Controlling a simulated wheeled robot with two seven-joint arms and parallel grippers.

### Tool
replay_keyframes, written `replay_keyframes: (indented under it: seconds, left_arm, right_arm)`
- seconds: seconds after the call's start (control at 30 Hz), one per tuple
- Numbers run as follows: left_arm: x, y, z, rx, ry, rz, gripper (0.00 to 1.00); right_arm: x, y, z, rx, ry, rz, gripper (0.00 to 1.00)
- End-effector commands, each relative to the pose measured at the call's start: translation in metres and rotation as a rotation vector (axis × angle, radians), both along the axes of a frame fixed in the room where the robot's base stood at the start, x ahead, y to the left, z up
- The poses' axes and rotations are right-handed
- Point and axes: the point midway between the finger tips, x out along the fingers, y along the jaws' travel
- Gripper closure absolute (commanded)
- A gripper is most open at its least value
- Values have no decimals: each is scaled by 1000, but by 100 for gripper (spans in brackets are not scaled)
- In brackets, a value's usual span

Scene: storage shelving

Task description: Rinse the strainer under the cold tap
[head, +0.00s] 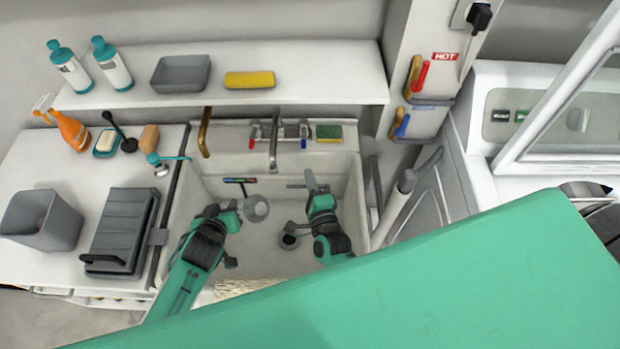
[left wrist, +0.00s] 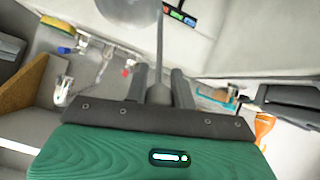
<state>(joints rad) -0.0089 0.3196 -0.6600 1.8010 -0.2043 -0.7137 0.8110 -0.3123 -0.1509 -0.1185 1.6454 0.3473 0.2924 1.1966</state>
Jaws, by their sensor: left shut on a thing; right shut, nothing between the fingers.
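The strainer (head: 255,208), a round grey bowl, is held over the sink basin (head: 345,215). My left gripper (head: 236,207) is shut on its handle, which also shows in the left wrist view (left wrist: 159,50). The strainer is nearer than the tap spout (head: 273,150) and slightly left of it. The tap has a red-marked handle (head: 251,144) on the left and a blue-marked handle (head: 303,143) on the right. No running water is visible. My right gripper (head: 309,181) is shut and empty over the sink, right of the strainer and below the blue handle in the picture.
A sponge (head: 328,132) lies right of the tap. A coloured strip (head: 240,181) shows in the basin behind the strainer. A green surface covers the lower right.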

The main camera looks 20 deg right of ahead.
Motion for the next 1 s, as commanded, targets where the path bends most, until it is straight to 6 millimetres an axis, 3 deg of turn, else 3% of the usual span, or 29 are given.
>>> replay_keyframes:
  seconds: [0.53,1.0]
  left_arm:
    - [-28,31,38,1,0,1,100]
    - [-32,36,39,0,0,0,100]
  right_arm:
    - [0,0,52,0,0,0,100]
    - [0,0,55,0,0,0,100]
